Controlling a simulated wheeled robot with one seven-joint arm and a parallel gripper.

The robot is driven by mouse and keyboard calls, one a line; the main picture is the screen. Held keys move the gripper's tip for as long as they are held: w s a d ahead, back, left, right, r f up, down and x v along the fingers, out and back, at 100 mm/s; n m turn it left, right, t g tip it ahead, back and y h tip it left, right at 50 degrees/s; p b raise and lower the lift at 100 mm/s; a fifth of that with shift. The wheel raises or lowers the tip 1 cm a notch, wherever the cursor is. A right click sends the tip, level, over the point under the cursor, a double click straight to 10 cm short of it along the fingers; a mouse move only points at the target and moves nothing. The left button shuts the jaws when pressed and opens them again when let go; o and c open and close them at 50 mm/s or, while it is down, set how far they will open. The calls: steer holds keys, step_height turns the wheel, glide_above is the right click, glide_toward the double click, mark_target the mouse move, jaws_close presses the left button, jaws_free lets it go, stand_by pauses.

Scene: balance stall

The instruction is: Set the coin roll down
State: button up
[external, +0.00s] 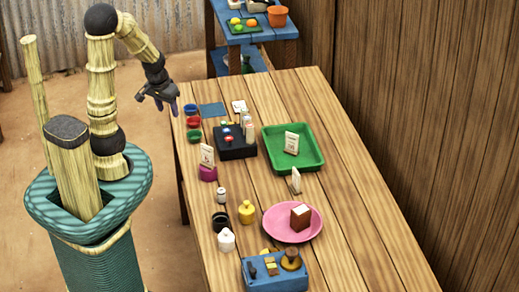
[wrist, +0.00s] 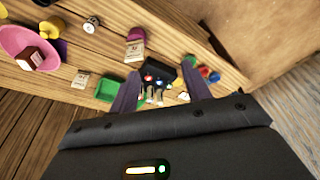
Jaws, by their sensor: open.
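My gripper (external: 166,98) is open in the air beyond the table's left edge, near its far left corner, with nothing between its fingers. In the wrist view my gripper (wrist: 160,94) shows two purple fingers spread apart. A black box (external: 236,146) with small red and blue pieces on top stands on the table. Several pale upright cylinders (external: 249,131) stand at its right side; I cannot tell whether one is the coin roll. The black box (wrist: 160,74) also appears in the wrist view, beyond the fingers.
A green tray (external: 310,160) with a card lies right of the black box. Small bowls (external: 193,122) and a blue mat (external: 212,110) are at the far left. A pink plate (external: 275,229) holds a brown block. A blue box (external: 290,279) stands at the near end. The table's right side is clear.

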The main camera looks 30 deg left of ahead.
steer(key=shift+o, duration=0.4)
steer(key=w+d+f+m+t+p, duration=0.1)
steer(key=w+d+f+m+p, duration=0.25)
steer(key=m, duration=0.65)
steer(key=w+d+f+m+p, duration=0.1)
steer(key=w+d+m+p, duration=0.1)
steer(key=w+d+m, duration=0.6)
steer(key=s+d+f+m+g+p, duration=0.1)
steer(key=s+d+f+m, duration=0.2)
steer(key=m, duration=0.6)
steer(key=s+d+f+m+g+p, duration=0.2)
steer(key=s+d+f+m, duration=0.1)
steer(key=s+d+m, duration=0.2)
steer(key=s+m, duration=0.2)
steer(key=m, duration=0.2)
steer(key=shift+s+d+f+m+g, duration=0.25)
steer(key=shift+s+d+m+g, duration=0.05)
steer(key=shift+s+d+m, duration=0.1)
